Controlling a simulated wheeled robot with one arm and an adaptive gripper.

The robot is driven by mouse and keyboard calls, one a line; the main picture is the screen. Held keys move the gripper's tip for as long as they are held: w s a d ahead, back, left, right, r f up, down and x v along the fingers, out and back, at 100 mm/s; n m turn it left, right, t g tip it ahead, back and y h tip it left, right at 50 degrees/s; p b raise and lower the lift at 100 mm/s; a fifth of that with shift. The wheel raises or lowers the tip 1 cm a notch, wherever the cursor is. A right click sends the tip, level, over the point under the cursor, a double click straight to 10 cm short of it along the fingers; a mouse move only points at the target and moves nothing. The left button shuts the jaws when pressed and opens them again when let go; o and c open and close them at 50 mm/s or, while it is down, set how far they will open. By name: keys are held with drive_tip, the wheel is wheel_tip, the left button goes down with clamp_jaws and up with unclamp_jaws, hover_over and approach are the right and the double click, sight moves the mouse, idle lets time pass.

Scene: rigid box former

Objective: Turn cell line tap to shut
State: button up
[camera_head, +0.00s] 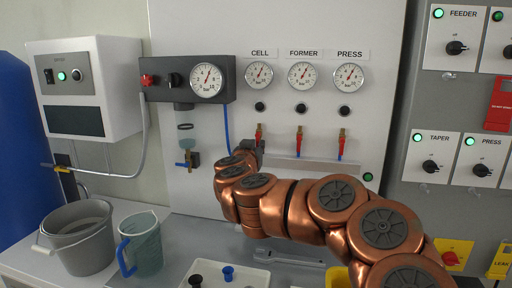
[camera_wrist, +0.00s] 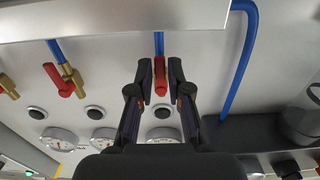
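The cell line tap (camera_head: 259,130) is on the white panel, below the CELL gauge (camera_head: 259,74). Its red handle (camera_wrist: 160,75) stands between my fingers in the wrist view and looks roughly in line with the blue hose (camera_wrist: 159,44). My gripper (camera_wrist: 161,72) is open, with one finger on each side of the handle and a small gap showing on both sides. In the head view my gripper (camera_head: 252,148) is just below the tap, and my arm hides the lower part of the line.
The FORMER tap (camera_head: 299,138) and PRESS tap (camera_head: 341,142) are to the right. A regulator with a gauge (camera_head: 207,80) and a blue hose (camera_head: 227,130) are to the left. A grey bucket (camera_head: 88,250), a jug (camera_head: 146,255) and a white tray (camera_head: 250,280) stand below.

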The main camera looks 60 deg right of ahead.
clamp_jaws()
drive_tip(key=m+b, duration=0.1)
drive_tip(key=m, duration=0.2)
drive_tip(key=w+m+b, duration=0.1)
drive_tip(key=m, duration=0.2)
drive_tip(key=w+m+b, duration=0.1)
drive_tip(key=m, duration=0.3)
drive_tip(key=shift+a+r, duration=0.4)
drive_tip(key=m, duration=0.1)
drive_tip(key=m+b, duration=0.1)
drive_tip(key=m, duration=0.1)
drive_tip(key=r+m+b, duration=0.1)
drive_tip(key=m, duration=0.1)
drive_tip(key=shift+w+a, duration=0.1)
drive_tip(key=shift+w, duration=0.15)
drive_tip(key=shift+r+m+b, duration=0.2)
drive_tip(key=shift+m+b, duration=0.1)
drive_tip(key=shift+m, duration=0.45)
drive_tip(key=shift+r+m+b, duration=0.2)
drive_tip(key=shift+m+b, duration=0.05)
drive_tip(key=shift+m, duration=0.5)
